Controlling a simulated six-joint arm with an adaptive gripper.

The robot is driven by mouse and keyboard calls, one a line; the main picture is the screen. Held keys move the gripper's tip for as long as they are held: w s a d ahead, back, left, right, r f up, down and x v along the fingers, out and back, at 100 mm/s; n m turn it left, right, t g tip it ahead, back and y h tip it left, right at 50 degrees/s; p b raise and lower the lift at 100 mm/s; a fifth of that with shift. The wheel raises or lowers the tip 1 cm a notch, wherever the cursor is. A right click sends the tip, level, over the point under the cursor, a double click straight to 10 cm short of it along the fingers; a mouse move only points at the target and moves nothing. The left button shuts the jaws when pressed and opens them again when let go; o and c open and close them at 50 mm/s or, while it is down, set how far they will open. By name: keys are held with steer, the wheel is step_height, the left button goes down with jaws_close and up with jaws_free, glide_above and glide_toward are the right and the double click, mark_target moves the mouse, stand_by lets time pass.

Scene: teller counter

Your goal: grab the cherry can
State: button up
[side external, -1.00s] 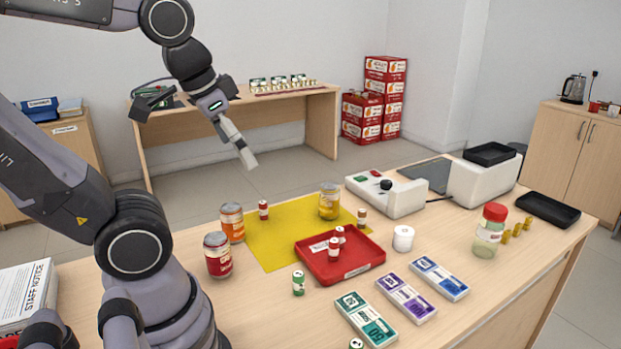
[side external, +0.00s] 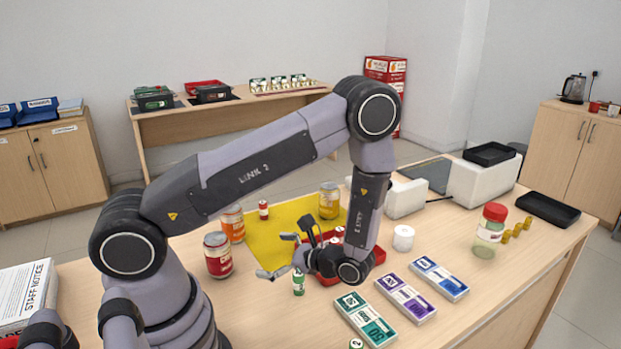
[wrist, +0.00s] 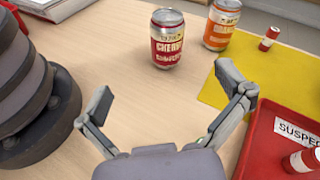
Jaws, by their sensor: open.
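The cherry can (wrist: 167,40) is a red and silver can with a "CHERRY" label. It stands upright on the bare wood, ahead of my gripper in the wrist view. In the side view the cherry can (side external: 217,255) is left of my gripper (side external: 277,255). My gripper (wrist: 168,98) is open and empty, its two fingers spread wide, with a clear gap of counter between it and the can. The can is fully visible in both views.
An orange can (wrist: 221,24) stands close to the right of the cherry can, by the yellow mat (wrist: 214,92). A green roll (side external: 299,283) stands below my gripper in the side view.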

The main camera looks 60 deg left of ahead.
mark_target(225, 266)
steer(key=s+a+f+m+y, duration=0.1)
steer(key=f+m, duration=0.1)
steer(key=f, duration=0.1)
steer(key=s+a+f+m+t+y, duration=0.1)
steer(key=f+y, duration=0.1)
steer(key=f, duration=0.1)
steer(key=s+f+m+t+y, duration=0.1)
steer(key=s+f+m, duration=0.1)
steer(key=f, duration=0.1)
steer(key=shift+a+f+m+y, duration=0.3)
steer(key=shift+a+f, duration=0.05)
steer(key=shift+a, duration=0.05)
steer(key=shift+s+a+f, duration=0.15)
steer(key=shift+s+a, duration=0.05)
steer(key=shift+a, duration=0.15)
steer(key=x, duration=0.7)
steer(key=shift+w+x, duration=0.15)
steer(key=shift+x, duration=1.4)
steer(key=shift+w+x, duration=0.15)
steer(key=shift+x, duration=1.35)
steer(key=shift+a, duration=0.1)
steer(key=c, duration=1.3)
